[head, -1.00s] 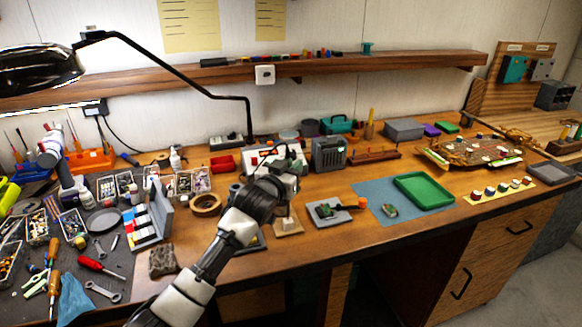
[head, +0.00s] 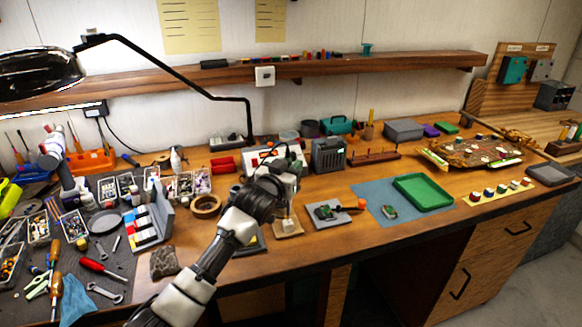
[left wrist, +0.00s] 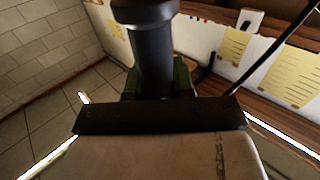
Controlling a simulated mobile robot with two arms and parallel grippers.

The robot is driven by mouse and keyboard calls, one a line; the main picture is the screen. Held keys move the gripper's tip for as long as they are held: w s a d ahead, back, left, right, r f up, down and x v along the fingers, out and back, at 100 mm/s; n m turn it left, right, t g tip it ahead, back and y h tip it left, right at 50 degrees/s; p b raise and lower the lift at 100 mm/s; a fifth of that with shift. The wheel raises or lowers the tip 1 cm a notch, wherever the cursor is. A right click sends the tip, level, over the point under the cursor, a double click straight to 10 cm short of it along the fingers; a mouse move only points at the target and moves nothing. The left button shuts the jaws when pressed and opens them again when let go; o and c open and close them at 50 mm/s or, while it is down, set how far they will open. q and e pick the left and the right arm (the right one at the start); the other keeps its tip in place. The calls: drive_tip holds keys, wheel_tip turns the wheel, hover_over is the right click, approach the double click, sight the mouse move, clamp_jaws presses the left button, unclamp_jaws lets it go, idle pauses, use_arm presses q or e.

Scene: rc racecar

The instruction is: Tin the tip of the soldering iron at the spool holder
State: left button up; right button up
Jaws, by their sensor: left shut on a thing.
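My left gripper (head: 286,188) is over the middle of the bench, shut on a dark round handle (left wrist: 152,55), which looks like the soldering iron's. In the left wrist view the handle stands up between the dark finger parts. In the head view the gripper and wrist hide most of the iron, and I cannot make out its tip. A small stand with a wooden base (head: 288,229), which looks like the spool holder, is just below the gripper in the picture. I cannot tell whether the iron touches it. My right gripper does not show.
A white box with red parts (head: 262,157) and a grey ribbed unit (head: 328,155) stand behind the gripper. A tape roll (head: 205,205) lies left, a grey pad with parts (head: 328,214) right. A green tray (head: 423,192) lies farther right. The wood near the front edge is mostly clear.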

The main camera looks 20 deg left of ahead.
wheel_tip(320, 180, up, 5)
drive_tip(key=p, duration=0.4)
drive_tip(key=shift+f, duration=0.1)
